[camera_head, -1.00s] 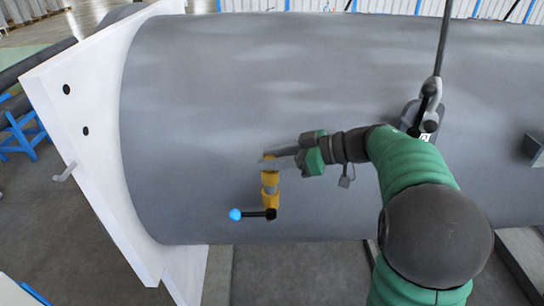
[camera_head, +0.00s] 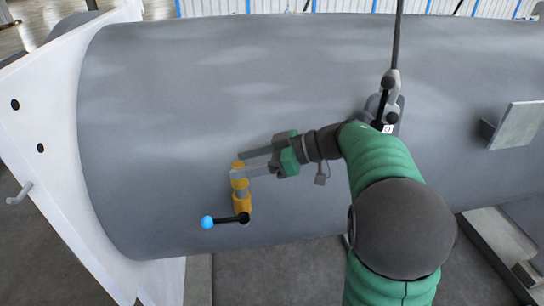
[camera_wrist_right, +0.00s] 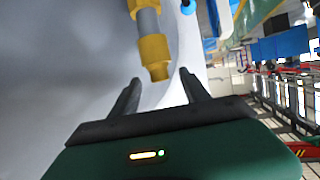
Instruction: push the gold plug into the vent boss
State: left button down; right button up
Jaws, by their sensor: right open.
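The gold plug (camera_head: 238,181) stands at the upper end of a grey stem above the gold vent boss (camera_head: 243,206) on the grey shell. In the right wrist view the plug (camera_wrist_right: 155,54) sits at the end of the grey stem, roughly between the fingertips. My right gripper (camera_head: 243,163) is open beside the plug, with its two fingers apart. It also shows open in the right wrist view (camera_wrist_right: 160,78). I cannot tell whether a finger touches the plug, or how deep the plug sits. My left gripper is not in view.
A black lever with a blue ball (camera_head: 207,222) sticks out left from the boss. The large grey shell (camera_head: 240,85) has a white flange (camera_head: 40,115) at left. A black hanging fitting (camera_head: 386,105) and a square plate (camera_head: 518,125) are at right.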

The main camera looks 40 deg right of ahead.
jog(key=b+v, duration=0.4)
jog(key=v, duration=1.1)
jog(key=shift+d, duration=0.2)
jog(key=shift+a, duration=0.1)
jog(key=shift+s, duration=0.1)
